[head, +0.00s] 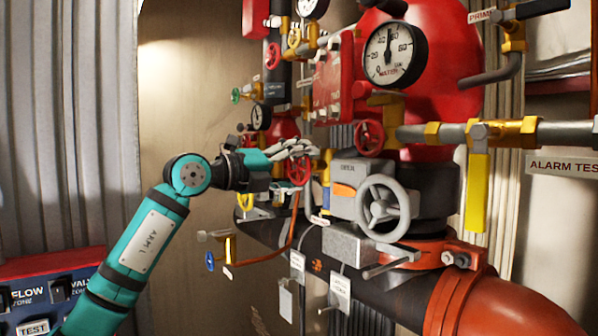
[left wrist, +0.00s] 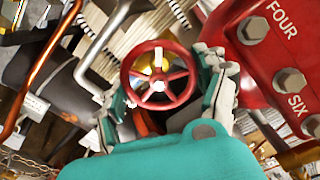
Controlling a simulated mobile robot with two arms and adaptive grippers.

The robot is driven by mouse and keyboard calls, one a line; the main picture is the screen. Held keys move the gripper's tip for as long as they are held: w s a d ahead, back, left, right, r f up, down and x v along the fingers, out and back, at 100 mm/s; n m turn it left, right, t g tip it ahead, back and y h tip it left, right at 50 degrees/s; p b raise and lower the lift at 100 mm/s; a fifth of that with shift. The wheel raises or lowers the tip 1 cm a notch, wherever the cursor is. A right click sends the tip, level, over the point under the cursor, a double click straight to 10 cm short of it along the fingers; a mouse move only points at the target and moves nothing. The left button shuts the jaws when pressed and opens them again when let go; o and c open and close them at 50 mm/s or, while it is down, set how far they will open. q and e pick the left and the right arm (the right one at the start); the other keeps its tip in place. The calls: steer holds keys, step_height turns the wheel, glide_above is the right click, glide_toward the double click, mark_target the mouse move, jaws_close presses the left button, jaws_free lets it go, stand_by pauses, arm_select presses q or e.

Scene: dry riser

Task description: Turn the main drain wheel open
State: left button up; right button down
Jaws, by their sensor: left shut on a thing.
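A red spoked handwheel (head: 299,173) sits low on the riser's pipework, left of a grey handwheel (head: 383,208). My left gripper (head: 294,152) reaches it from the left and is shut on it. In the left wrist view the red handwheel (left wrist: 158,86) faces the camera, with a brass part behind it. The fingers of my left gripper (left wrist: 163,98) lie on both sides of its rim. I cannot read a main drain label by it. My right gripper is not in view.
Another red handwheel (head: 369,138) and a large pressure gauge (head: 394,55) are above and to the right. An orange tube (head: 283,247) hangs below the gripped wheel. A red plate with bolts (left wrist: 275,60) is close to the fingers. Open space lies left of the riser.

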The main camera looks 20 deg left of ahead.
arm_select(q)
steer(key=n+b, duration=0.1)
steer(key=n, duration=0.5)
steer(key=shift+f, duration=0.15)
steer(key=n+b, duration=0.1)
steer(key=n, duration=0.5)
stand_by(0.3)
steer(key=o, duration=0.9)
steer(key=shift+o, duration=1.3)
steer(key=shift+a, duration=0.15)
steer(key=shift+r, duration=0.2)
steer(key=shift+s, duration=0.1)
steer(key=v, duration=1.2)
